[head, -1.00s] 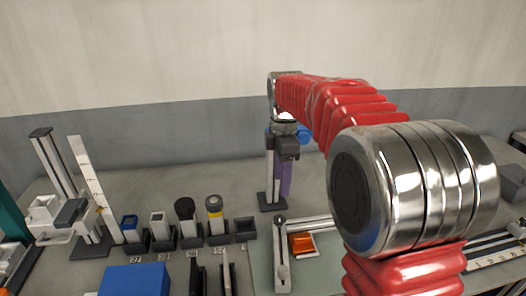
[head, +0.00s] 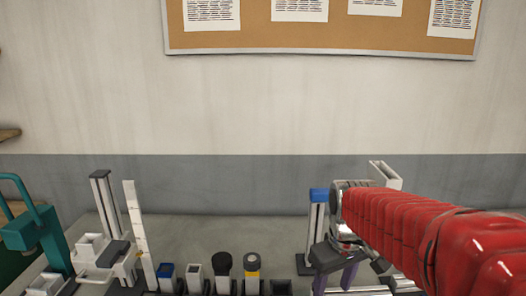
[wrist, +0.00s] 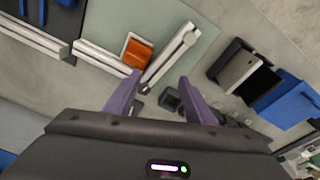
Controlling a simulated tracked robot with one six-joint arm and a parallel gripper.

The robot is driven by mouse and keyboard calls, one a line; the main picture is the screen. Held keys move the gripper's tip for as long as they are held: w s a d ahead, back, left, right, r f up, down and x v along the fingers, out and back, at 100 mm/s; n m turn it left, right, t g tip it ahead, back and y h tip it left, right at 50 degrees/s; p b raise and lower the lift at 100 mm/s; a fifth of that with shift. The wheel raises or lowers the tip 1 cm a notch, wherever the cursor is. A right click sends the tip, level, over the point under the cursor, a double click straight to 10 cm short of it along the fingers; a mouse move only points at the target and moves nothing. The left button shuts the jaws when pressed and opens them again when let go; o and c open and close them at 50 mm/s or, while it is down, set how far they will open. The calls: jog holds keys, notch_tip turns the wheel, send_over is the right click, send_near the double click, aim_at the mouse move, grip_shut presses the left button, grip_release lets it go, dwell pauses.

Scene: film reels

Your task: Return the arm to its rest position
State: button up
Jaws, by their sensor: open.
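My arm is red and ribbed and reaches in from the right side of the head view. My gripper (head: 334,277) hangs at its end, above the back of the bench. In the wrist view its two purple fingers (wrist: 157,88) stand well apart with nothing between them. The fingertips are near a pale metal bar (wrist: 172,54) and an orange block (wrist: 136,50) on the bench below. I cannot tell the height between them.
A row of small holders (head: 222,285) with upright pieces lines the bench. A stand with a blue top (head: 319,195) is behind my gripper. A tall dark-topped post (head: 104,200) and a teal machine (head: 37,232) are left. A blue box (wrist: 287,104) shows in the wrist view.

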jog(key=s+r+m+t, duration=0.2)
jog(key=s+m+t, duration=0.1)
jog(key=s, duration=1.2)
jog(key=shift+s+r+m+t, duration=0.25)
jog(key=shift+s+m+t, duration=0.15)
jog(key=shift+m, duration=0.2)
